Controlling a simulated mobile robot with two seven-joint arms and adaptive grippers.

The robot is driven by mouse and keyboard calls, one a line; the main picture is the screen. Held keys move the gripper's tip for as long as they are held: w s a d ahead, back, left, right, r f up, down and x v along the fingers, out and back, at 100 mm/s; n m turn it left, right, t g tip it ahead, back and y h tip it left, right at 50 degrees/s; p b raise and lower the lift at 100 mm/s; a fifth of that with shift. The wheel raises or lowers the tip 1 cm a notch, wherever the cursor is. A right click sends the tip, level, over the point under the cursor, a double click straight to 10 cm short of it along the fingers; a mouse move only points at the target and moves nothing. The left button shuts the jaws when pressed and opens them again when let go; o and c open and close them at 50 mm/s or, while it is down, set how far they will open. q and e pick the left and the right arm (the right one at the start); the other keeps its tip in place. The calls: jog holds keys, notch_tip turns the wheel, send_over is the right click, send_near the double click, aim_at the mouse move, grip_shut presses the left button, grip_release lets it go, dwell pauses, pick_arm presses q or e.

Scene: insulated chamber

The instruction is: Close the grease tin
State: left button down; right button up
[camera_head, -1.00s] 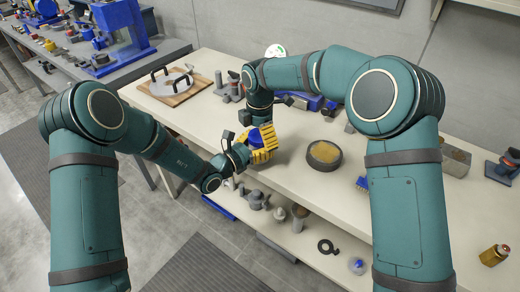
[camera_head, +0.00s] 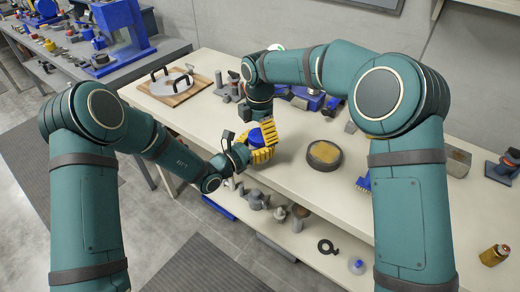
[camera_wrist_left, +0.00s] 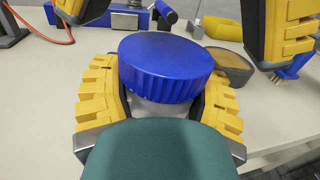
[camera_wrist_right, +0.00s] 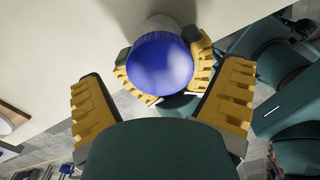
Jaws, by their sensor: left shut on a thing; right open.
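A tin with a pale body (camera_wrist_left: 155,107) and a wide blue ribbed lid (camera_wrist_left: 165,65) is held in my left gripper (camera_wrist_left: 160,103), whose yellow fingers are shut around the body below the lid. The lid sits on top of the body; I cannot tell how tightly. In the head view the lid (camera_head: 256,137) is partly hidden by my grippers. My right gripper (camera_wrist_right: 163,100) is open, its fingers apart, above the lid (camera_wrist_right: 160,63) and not touching it.
The tin is held near the front edge of the pale bench (camera_head: 350,190). A dark round dish with tan contents (camera_head: 323,155) and a blue brush (camera_head: 363,183) stand to the right. A wooden board with a handled plate (camera_head: 175,85) lies at back left. A lower shelf holds grey parts.

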jog(key=shift+r, duration=1.4)
jog(key=shift+o, duration=0.6)
notch_tip(320, 180, up, 12)
pick_arm(q)
grip_release()
